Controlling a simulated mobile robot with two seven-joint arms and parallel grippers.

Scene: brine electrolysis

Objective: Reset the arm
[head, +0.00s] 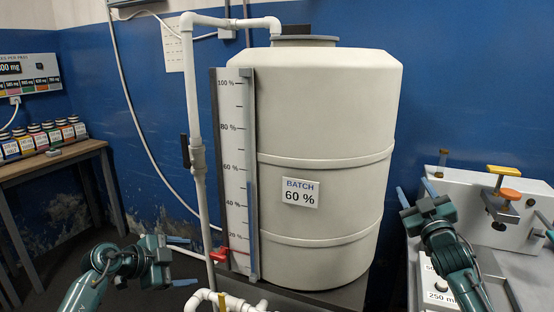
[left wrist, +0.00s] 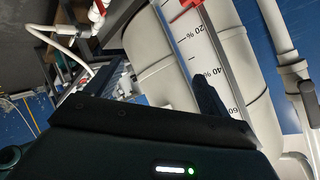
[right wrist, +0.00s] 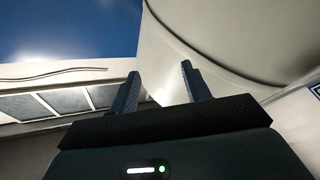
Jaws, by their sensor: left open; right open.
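My left gripper (head: 190,261) is at the lower left of the head view, in front of the white pipe, with its blue fingers apart and nothing between them. In the left wrist view one dark finger (left wrist: 207,95) stands out against the tank's scale. My right gripper (head: 416,192) is to the right of the tank, raised in front of the blue wall, with its fingers apart. In the right wrist view its two fingers (right wrist: 160,88) are spread and empty, with the tank's pale side behind them. Neither gripper touches anything that I can see.
A large cream tank (head: 325,130) marked "BATCH 60 %" stands in the middle, with a percent scale (head: 231,150) and white pipes (head: 191,80) at its left. A bench device with an orange knob (head: 510,194) is at right.

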